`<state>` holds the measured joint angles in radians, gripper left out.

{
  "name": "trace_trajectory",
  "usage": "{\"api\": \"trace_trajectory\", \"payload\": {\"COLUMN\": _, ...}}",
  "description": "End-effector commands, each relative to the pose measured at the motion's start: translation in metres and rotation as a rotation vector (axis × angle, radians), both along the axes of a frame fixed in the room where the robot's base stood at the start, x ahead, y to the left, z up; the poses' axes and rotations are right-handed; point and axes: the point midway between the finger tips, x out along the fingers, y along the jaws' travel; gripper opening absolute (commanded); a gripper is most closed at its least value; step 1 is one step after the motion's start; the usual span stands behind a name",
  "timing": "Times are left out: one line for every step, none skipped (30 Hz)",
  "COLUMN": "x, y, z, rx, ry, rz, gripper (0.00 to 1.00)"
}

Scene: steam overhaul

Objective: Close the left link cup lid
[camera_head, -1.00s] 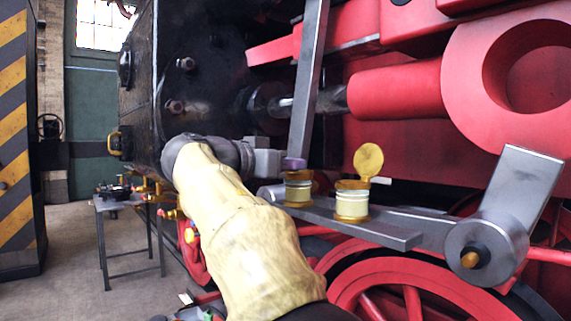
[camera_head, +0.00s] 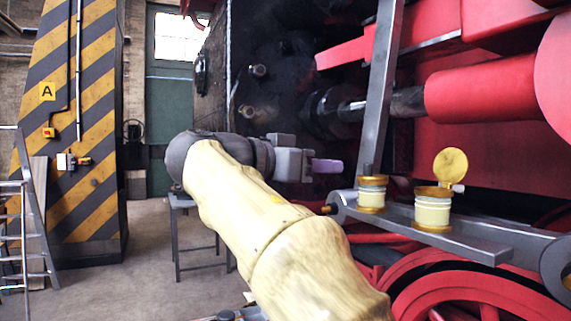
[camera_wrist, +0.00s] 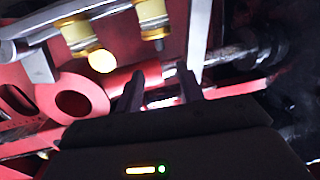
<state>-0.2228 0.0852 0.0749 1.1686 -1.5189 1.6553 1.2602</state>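The left link cup (camera_head: 371,195) is a cream and gold cylinder standing upright on the grey link bar. No raised lid shows on it; its top looks flat and covered. The right link cup (camera_head: 432,212) has its round gold lid (camera_head: 450,166) standing up, open. My gripper (camera_head: 327,166) is left of and a little above the left cup, apart from it. In the wrist view its two dark fingers (camera_wrist: 160,88) are spread with nothing between them. That view also shows the left cup (camera_wrist: 152,20) and the right cup (camera_wrist: 80,36), upside down.
A grey link bar (camera_head: 455,243) carries both cups. A slanted grey rod (camera_head: 379,95) rises behind the left cup. Red wheels (camera_head: 480,292) are below and a red cylinder (camera_head: 475,88) is behind. A striped pillar (camera_head: 85,130) and a ladder (camera_head: 28,220) stand at left, with free floor between.

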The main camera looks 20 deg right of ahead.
Motion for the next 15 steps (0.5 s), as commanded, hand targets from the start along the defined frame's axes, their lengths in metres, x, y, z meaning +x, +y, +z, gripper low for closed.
{"api": "trace_trajectory", "payload": {"x": -0.001, "y": 0.011, "z": 0.001, "rx": 0.001, "ry": 0.001, "rz": 0.006, "gripper": 0.38}}
{"api": "trace_trajectory", "payload": {"x": -0.003, "y": 0.017, "z": 0.002, "rx": 0.000, "ry": 0.000, "rz": 0.006, "gripper": 0.38}}
{"api": "trace_trajectory", "payload": {"x": -0.004, "y": 0.025, "z": 0.002, "rx": 0.000, "ry": 0.001, "rz": 0.006, "gripper": 0.38}}
{"api": "trace_trajectory", "payload": {"x": -0.006, "y": 0.031, "z": 0.003, "rx": 0.000, "ry": 0.001, "rz": 0.006, "gripper": 0.38}}
{"api": "trace_trajectory", "payload": {"x": -0.007, "y": 0.036, "z": 0.003, "rx": 0.001, "ry": 0.002, "rz": 0.005, "gripper": 0.38}}
{"api": "trace_trajectory", "payload": {"x": -0.009, "y": 0.043, "z": 0.004, "rx": 0.001, "ry": 0.002, "rz": 0.005, "gripper": 0.38}}
{"api": "trace_trajectory", "payload": {"x": -0.010, "y": 0.048, "z": 0.004, "rx": 0.000, "ry": 0.002, "rz": 0.005, "gripper": 0.38}}
{"api": "trace_trajectory", "payload": {"x": -0.011, "y": 0.052, "z": 0.005, "rx": 0.000, "ry": 0.002, "rz": 0.005, "gripper": 0.38}}
{"api": "trace_trajectory", "payload": {"x": -0.012, "y": 0.056, "z": 0.005, "rx": 0.000, "ry": 0.001, "rz": 0.003, "gripper": 0.38}}
{"api": "trace_trajectory", "payload": {"x": -0.013, "y": 0.059, "z": 0.005, "rx": 0.000, "ry": 0.001, "rz": 0.003, "gripper": 0.38}}
{"api": "trace_trajectory", "payload": {"x": -0.014, "y": 0.061, "z": 0.005, "rx": 0.001, "ry": 0.001, "rz": 0.002, "gripper": 0.38}}
{"api": "trace_trajectory", "payload": {"x": -0.015, "y": 0.064, "z": 0.005, "rx": 0.001, "ry": 0.001, "rz": 0.001, "gripper": 0.38}}
{"api": "trace_trajectory", "payload": {"x": -0.015, "y": 0.065, "z": 0.005, "rx": 0.001, "ry": 0.001, "rz": 0.001, "gripper": 0.38}}
{"api": "trace_trajectory", "payload": {"x": -0.015, "y": 0.066, "z": 0.005, "rx": 0.001, "ry": 0.001, "rz": 0.001, "gripper": 0.38}}
{"api": "trace_trajectory", "payload": {"x": -0.016, "y": 0.066, "z": 0.005, "rx": 0.001, "ry": 0.001, "rz": 0.001, "gripper": 0.38}}
